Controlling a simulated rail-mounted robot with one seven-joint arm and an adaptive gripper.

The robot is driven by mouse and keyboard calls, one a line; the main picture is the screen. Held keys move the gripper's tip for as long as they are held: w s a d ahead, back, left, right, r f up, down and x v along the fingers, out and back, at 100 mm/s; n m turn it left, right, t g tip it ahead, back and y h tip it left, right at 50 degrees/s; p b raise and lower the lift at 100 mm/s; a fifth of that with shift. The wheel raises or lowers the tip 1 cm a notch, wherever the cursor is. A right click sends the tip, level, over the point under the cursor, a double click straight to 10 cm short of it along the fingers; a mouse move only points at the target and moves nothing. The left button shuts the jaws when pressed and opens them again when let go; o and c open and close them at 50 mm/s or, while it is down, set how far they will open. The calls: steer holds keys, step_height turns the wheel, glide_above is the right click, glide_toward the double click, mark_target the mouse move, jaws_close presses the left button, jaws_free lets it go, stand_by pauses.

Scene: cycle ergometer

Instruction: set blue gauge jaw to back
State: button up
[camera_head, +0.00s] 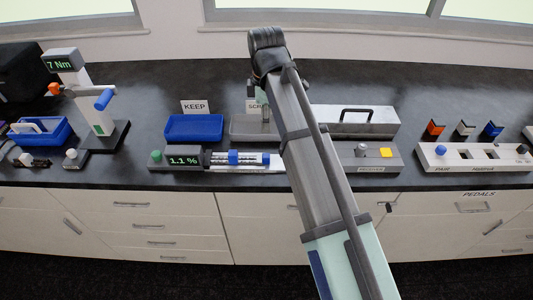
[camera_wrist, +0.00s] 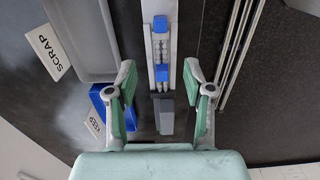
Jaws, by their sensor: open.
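The gauge is a pale rail (camera_head: 251,156) with a display box reading 1.1 % (camera_head: 184,161) at its left end. A blue block (camera_head: 233,157) sits on the rail near the display, and another blue part is farther right, close to my arm. In the wrist view the rail runs upright, with a blue block (camera_wrist: 161,74) and an upper blue part (camera_wrist: 160,24). I cannot tell for sure which is the jaw. My gripper (camera_wrist: 160,80) is open and empty, its fingers on either side of the rail, apart from it. In the head view my arm mostly hides it.
A blue KEEP tray (camera_head: 194,127) and a grey SCRAP tray (camera_head: 246,127) stand behind the gauge. A lidded metal box (camera_head: 352,121) and a grey unit with a yellow button (camera_head: 362,157) are to the right. A torque stand (camera_head: 97,100) is at left.

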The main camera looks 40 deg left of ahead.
mark_target(266, 155)
step_height(266, 155, down, 15)
steer(key=p, duration=0.3)
steer(key=shift+p, duration=0.35)
steer(key=shift+f, duration=0.1)
jaws_close()
